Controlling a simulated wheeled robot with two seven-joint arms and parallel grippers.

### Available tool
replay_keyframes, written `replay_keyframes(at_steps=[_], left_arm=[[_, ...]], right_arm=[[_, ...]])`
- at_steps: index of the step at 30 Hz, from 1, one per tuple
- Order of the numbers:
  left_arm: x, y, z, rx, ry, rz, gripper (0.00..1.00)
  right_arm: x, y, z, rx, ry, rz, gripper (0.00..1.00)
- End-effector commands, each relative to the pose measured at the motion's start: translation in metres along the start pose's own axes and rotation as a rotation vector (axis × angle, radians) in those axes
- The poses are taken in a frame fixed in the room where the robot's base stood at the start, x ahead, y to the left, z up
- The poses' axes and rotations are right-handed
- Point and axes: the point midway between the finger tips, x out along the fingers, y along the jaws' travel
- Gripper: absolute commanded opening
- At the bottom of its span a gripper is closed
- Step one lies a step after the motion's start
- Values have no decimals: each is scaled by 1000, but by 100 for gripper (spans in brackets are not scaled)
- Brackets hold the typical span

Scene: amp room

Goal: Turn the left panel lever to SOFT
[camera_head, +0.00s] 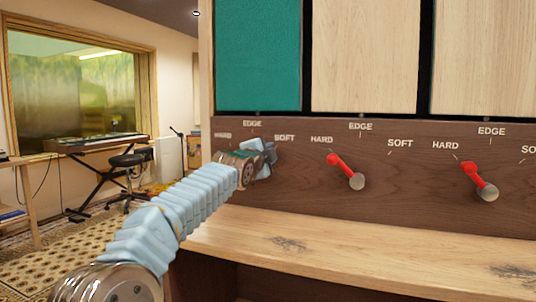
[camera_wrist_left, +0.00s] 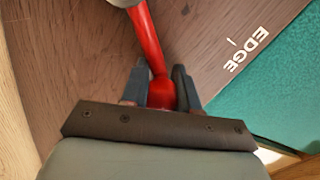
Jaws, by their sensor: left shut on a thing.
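My left gripper (camera_head: 268,155) reaches the left end of the dark wooden control strip and covers the left lever in the head view. In the left wrist view, the fingers of my left gripper (camera_wrist_left: 160,88) are shut around the knob end of the red lever (camera_wrist_left: 147,40). Its grey hub (camera_wrist_left: 124,2) is at the top edge. The lever points away from the EDGE mark (camera_wrist_left: 246,50), to its SOFT side. In the head view the SOFT label (camera_head: 284,138) sits just above and right of the gripper. The lever's exact angle is hard to tell.
Two more red levers, the middle one (camera_head: 345,170) and the right one (camera_head: 480,180), point up-left toward HARD. A light wooden ledge (camera_head: 350,240) runs below the strip. Teal (camera_head: 257,55) and pale wood panels stand above. A keyboard and stool are at left, far off.

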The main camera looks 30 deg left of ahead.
Motion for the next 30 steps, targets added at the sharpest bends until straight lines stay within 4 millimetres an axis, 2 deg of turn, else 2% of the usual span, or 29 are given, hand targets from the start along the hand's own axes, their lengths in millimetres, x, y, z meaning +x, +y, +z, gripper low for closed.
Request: replay_keyframes(at_steps=[9,10,15,25,30], left_arm=[[0,-1,2,10,-4,-2,0],[0,-1,2,10,-4,-2,31],[0,0,1,6,-2,-1,54],[-4,1,0,4,0,0,54],[-32,3,1,3,1,-3,54]], right_arm=[[0,0,0,0,0,0,43],[0,0,0,0,0,0,43],[0,0,0,0,0,0,43],[2,1,0,0,0,0,43],[14,4,1,-1,-3,-2,43]])
